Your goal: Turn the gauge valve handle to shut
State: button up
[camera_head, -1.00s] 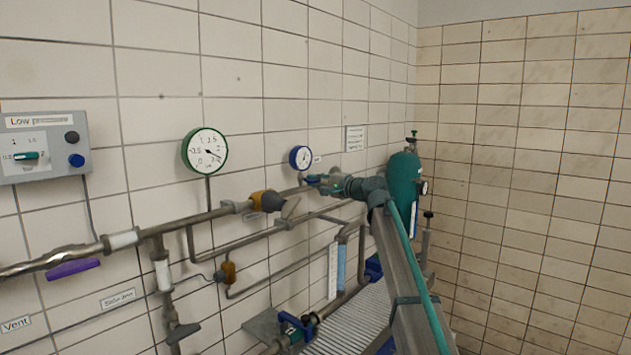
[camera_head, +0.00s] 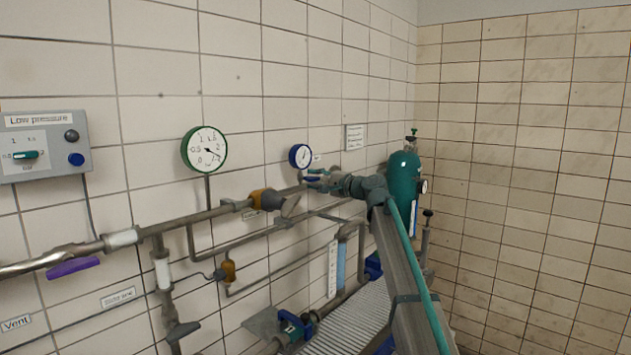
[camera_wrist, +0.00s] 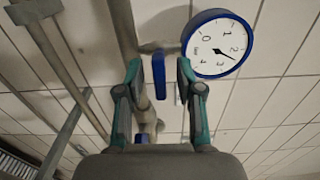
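The blue valve handle (camera_wrist: 158,75) stands between the two fingers of my gripper (camera_wrist: 158,78) in the wrist view. Gaps show on both sides of it, so the fingers are open and apart from it. The blue-rimmed gauge (camera_wrist: 218,45) is just right of the fingers, its needle between 2 and 3. In the head view my gripper (camera_head: 314,180) is beside the pipe, below and right of the small blue gauge (camera_head: 299,156). The valve body is mostly hidden there by the fingers.
A large green-rimmed gauge (camera_head: 204,149) and a yellow-collared valve (camera_head: 268,200) lie to the left along the wall pipe. A control box (camera_head: 45,145) is farther left. A green gas cylinder (camera_head: 403,185) stands right of my arm, near the corner.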

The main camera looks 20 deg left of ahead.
jog(key=v, duration=1.2)
